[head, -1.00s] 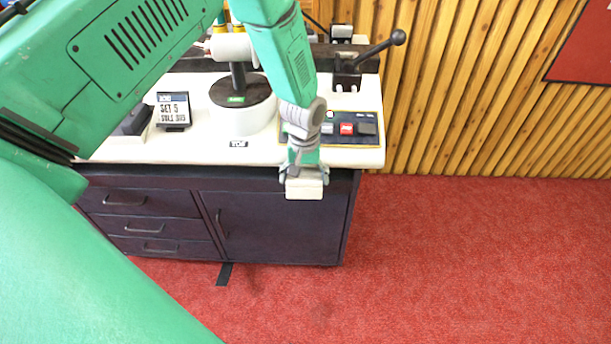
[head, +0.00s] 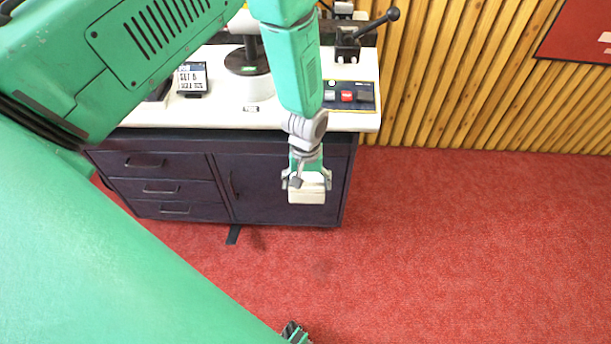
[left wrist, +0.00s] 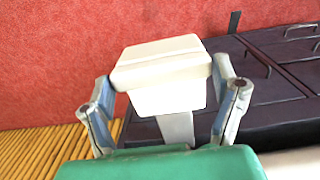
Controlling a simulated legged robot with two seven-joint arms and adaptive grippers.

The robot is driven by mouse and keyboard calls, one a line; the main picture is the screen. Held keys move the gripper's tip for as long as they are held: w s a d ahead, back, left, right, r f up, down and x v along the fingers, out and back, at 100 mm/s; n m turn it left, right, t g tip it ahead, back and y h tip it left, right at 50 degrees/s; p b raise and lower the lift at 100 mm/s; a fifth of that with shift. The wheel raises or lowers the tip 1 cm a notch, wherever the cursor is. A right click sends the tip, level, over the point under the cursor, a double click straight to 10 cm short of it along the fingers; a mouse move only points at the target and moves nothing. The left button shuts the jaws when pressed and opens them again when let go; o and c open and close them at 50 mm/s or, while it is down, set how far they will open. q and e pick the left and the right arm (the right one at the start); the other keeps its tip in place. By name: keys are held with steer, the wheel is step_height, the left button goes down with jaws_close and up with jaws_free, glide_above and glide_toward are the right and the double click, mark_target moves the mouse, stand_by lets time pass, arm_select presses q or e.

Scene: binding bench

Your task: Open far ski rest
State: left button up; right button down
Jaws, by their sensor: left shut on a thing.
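My left gripper (head: 307,185) is shut on a pale off-white block (head: 307,195), in front of the bench's dark cabinet door. In the left wrist view the block (left wrist: 167,88) sits between the two fingers, with a lid-like wider top. A black clamp with a lever (head: 347,48) stands on the bench's right part, its knobbed handle (head: 392,14) pointing up and right. A small grey piece (head: 344,8) shows behind it at the top edge. I cannot tell which part is the far ski rest; the far bench is partly cut off and hidden by my arm. My right gripper is not clearly seen.
The white benchtop (head: 225,112) carries a button panel (head: 348,95), a small display sign (head: 193,79) and a dark round base (head: 246,62). Below are drawers (head: 160,187) and a cabinet door (head: 280,185). Red carpet (head: 450,240) is clear at the right; a slatted wall (head: 480,80) stands behind.

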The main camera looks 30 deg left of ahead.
arm_select(q)
steer(key=shift+s+d+f, duration=0.15)
steer(key=shift+s+f, duration=0.05)
steer(key=shift+s, duration=0.05)
steer(key=o, duration=1.6)
steer(key=shift+d, duration=0.2)
steer(key=shift+o, duration=0.2)
steer(key=shift+w+a+r, duration=0.1)
steer(key=shift+a+r, duration=0.1)
step_height(320, 180, up, 12)
steer(key=shift+d+f, duration=0.2)
steer(key=shift+w+a, duration=0.1)
steer(key=s+f+m, duration=0.3)
steer(key=s+f, duration=0.3)
steer(key=s, duration=0.6)
steer(key=s+f+m, duration=0.4)
steer(key=s+f, duration=0.2)
steer(key=s, duration=0.7)
steer(key=shift+s, duration=0.2)
